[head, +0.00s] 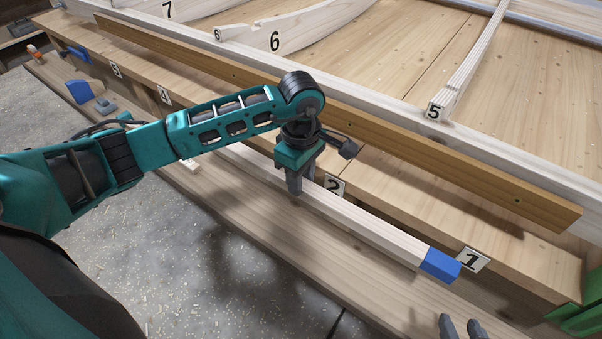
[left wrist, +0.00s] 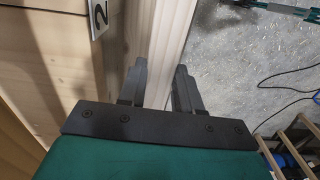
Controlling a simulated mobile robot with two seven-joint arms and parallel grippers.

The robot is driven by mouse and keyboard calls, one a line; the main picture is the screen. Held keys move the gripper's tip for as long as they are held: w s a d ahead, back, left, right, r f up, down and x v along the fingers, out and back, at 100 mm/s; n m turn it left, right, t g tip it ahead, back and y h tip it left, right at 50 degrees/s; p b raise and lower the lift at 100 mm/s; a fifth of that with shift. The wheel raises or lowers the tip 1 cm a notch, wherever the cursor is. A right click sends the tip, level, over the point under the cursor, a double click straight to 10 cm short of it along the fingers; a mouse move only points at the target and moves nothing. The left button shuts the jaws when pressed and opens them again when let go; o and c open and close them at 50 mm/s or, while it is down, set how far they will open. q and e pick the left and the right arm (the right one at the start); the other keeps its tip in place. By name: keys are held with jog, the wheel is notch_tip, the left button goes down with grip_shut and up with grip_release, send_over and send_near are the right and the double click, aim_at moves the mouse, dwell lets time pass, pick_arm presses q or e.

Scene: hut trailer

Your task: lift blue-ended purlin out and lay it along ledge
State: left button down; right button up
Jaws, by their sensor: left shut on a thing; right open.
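The blue-ended purlin (head: 375,228) is a pale square timber with a blue end (head: 440,264) near tag 1 (head: 472,260). It runs diagonally along the front of the bench, over or on the lower wooden ledge (head: 285,225); I cannot tell whether it touches the ledge. My left gripper (head: 296,192) points down and is shut on the purlin near tag 2 (head: 333,185). In the left wrist view the purlin (left wrist: 171,45) passes between the left gripper's fingers (left wrist: 160,88). My right gripper (head: 461,328) is open and empty at the bottom edge, only its fingertips showing.
A brown beam (head: 420,150) lies along the bench behind the purlin. Numbered pale timbers (head: 300,28) lie beyond it. A blue block (head: 80,91) and a small grey item (head: 104,105) sit at the ledge's far left. The concrete floor (head: 190,250) in front is strewn with shavings.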

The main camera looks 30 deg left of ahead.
jog(key=shift+s+f+b, duration=0.1)
jog(key=shift+f+b, duration=3.5)
jog(key=shift+f, duration=0.25)
jog(key=shift+a+f+b, duration=0.15)
jog(key=shift+f+b, duration=0.1)
jog(key=shift+b, duration=0.2)
jog(key=shift+w+a+f+b, duration=0.2)
jog(key=shift+f+b, duration=0.05)
jog(key=shift+b, duration=0.6)
pick_arm(q)
jog(key=shift+f+b, duration=0.35)
jog(key=shift+f, duration=7)
pick_arm(e)
jog(key=shift+w+a, duration=0.1)
jog(key=shift+a, duration=0.2)
pick_arm(q)
jog(key=shift+f, duration=0.15)
pick_arm(e)
jog(key=shift+f+y, duration=0.1)
jog(key=shift+y, duration=0.2)
pick_arm(q)
jog(key=shift+f+b, duration=0.6)
jog(key=shift+b, duration=0.05)
pick_arm(e)
jog(key=shift+d+f, duration=0.1)
jog(key=shift+f, duration=0.45)
pick_arm(q)
jog(key=shift+f, duration=0.2)
pick_arm(e)
jog(key=shift+f, duration=0.1)
